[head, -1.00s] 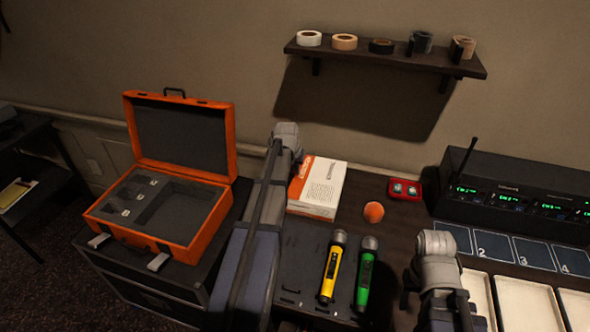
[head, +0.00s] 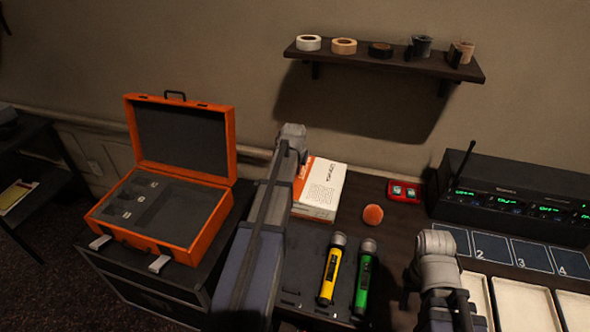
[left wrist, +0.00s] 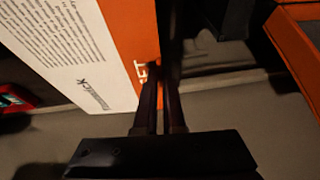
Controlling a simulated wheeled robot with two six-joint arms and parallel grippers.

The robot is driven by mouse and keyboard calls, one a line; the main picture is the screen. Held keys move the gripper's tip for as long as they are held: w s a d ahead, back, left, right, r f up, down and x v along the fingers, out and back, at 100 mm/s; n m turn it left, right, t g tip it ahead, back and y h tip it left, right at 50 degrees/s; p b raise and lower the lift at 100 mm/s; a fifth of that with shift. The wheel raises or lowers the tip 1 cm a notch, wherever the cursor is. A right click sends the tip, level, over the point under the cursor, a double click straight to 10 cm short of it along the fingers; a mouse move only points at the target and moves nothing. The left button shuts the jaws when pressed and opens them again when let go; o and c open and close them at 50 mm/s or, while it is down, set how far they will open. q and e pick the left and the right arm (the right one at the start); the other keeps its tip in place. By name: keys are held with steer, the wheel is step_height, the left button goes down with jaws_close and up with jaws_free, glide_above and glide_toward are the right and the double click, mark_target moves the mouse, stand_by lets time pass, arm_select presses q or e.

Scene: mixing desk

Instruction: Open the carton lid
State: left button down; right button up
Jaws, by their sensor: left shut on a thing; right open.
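The carton (head: 322,190) is a white box with an orange side, lying on the desk right of my left arm. In the left wrist view its white printed face and orange panel (left wrist: 130,40) fill the upper left. My left gripper (left wrist: 163,80) is at the carton's orange edge, its fingers close together and shut on the edge of the carton lid. Its fingertips are hidden behind my arm in the head view. The carton looks closed. My right gripper (head: 437,270) is open over the front of the desk, away from the carton; its fingers are mostly hidden.
An orange ball (head: 373,214) and a red case (head: 404,190) lie right of the carton. An open orange case (head: 205,220) stands left. A black receiver (head: 515,200) is at right.

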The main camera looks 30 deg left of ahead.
mark_target(313, 180)
arm_select(q)
steer(key=r+y+p, duration=0.1)
steer(key=d+r+y+p, duration=0.1)
steer(key=r, duration=0.1)
steer(key=d+r+y+p, duration=0.1)
steer(key=r, duration=0.1)
steer(key=shift+w+d+r+m+g, duration=0.1)
steer(key=shift+w+d+m+g, duration=0.2)
steer(key=shift+m, duration=0.1)
arm_select(e)
step_height(313, 180, down, 3)
steer(key=b, duration=0.6)
steer(key=shift+r+b, duration=0.1)
steer(key=shift+b, duration=0.25)
arm_select(q)
steer(key=w+d+r+m+y, duration=0.1)
steer(key=d+r+y, duration=0.2)
steer(key=d+y, duration=0.2)
steer(key=w+d+r+m+g+y, duration=0.1)
steer(key=d+r+y, duration=0.3)
steer(key=d, duration=0.5)
steer(key=shift+w+d+m+y, duration=0.25)
steer(key=shift+w+y, duration=0.25)
steer(key=shift+w, duration=0.25)
steer(key=shift+a+r, duration=0.1)
steer(key=c, duration=1)
jaws_free()
arm_select(e)
steer(key=shift+r, duration=0.1)
